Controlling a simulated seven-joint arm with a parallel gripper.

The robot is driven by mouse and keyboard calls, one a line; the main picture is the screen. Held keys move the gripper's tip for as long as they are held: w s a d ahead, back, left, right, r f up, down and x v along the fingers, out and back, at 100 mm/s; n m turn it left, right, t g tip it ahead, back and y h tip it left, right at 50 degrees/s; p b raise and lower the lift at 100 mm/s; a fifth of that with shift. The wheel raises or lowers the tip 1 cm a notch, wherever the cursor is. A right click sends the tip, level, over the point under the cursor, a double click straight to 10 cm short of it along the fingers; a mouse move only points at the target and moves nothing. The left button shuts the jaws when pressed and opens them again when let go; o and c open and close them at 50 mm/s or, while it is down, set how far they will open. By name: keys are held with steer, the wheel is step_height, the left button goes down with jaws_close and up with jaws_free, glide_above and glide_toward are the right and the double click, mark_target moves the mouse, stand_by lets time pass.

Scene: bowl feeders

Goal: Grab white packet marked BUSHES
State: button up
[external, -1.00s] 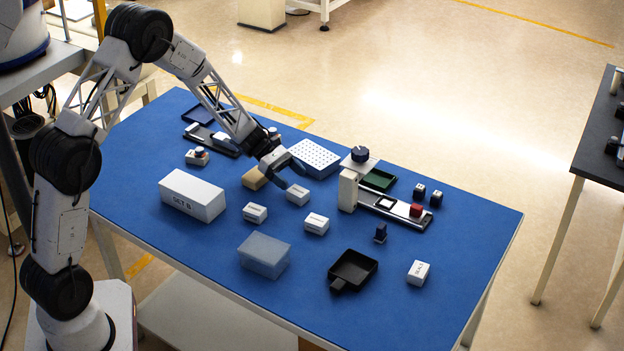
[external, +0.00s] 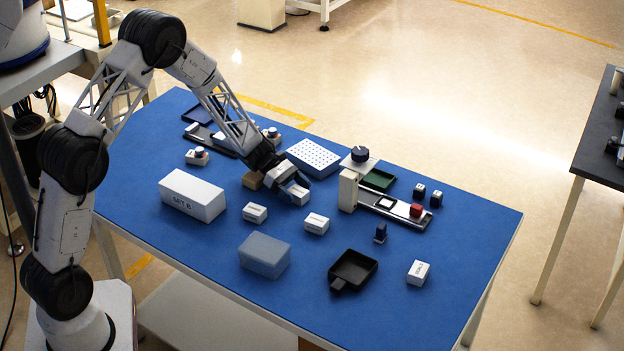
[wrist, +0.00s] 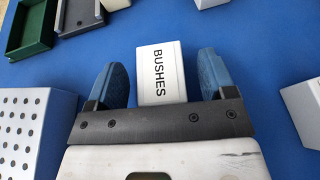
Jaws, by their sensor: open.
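The white packet marked BUSHES (wrist: 161,72) lies on the blue table, its black lettering facing the wrist camera. My gripper (wrist: 160,78) is open, with one blue finger on each side of the packet. A strip of blue shows between each finger and the packet, so neither finger looks closed on it. In the external view my gripper (external: 290,191) is down over the packet near the middle of the table and partly hides it.
Two similar white packets (external: 255,212) (external: 316,223) stand nearby. A SET B box (external: 192,195), translucent box (external: 264,255) and black tray (external: 353,269) stand farther off.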

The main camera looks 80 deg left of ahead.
mark_target(298, 190)
steer(key=shift+w+d+f, duration=0.15)
steer(key=shift+w+d, duration=0.1)
steer(key=shift+d, duration=0.05)
stand_by(0.4)
steer(key=c, duration=1.1)
steer(key=shift+r, duration=5)
